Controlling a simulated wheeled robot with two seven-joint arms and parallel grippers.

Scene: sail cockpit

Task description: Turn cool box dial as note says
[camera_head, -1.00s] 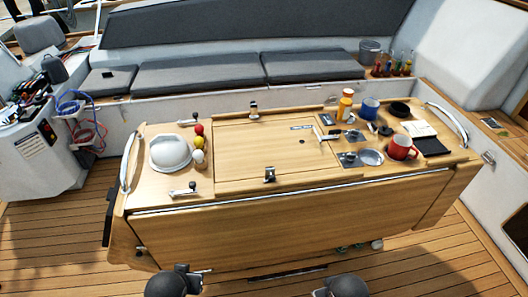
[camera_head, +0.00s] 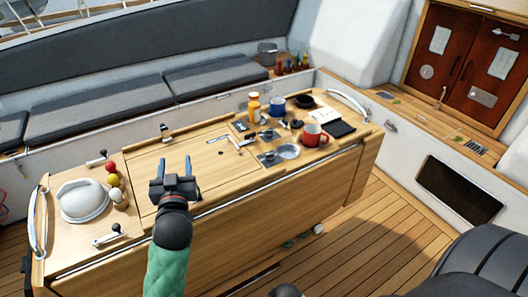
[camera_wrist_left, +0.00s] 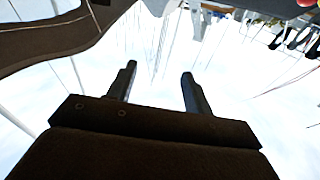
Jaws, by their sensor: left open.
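My left gripper (camera_head: 173,160) is raised in front of the table, fingers up and apart with nothing between them. In the left wrist view its two fingers (camera_wrist_left: 158,72) stand open against bright sky. I cannot make out a cool box or its dial for certain. A hatch panel (camera_head: 170,163) is set in the wooden table top, partly behind my gripper. Pale sheets, one on the left door panel (camera_head: 439,40) and one on the right door panel (camera_head: 501,63), are too small to read. My right gripper is not in view.
Cushioned benches line the back. Bare deck (camera_head: 350,245) lies at the front right.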

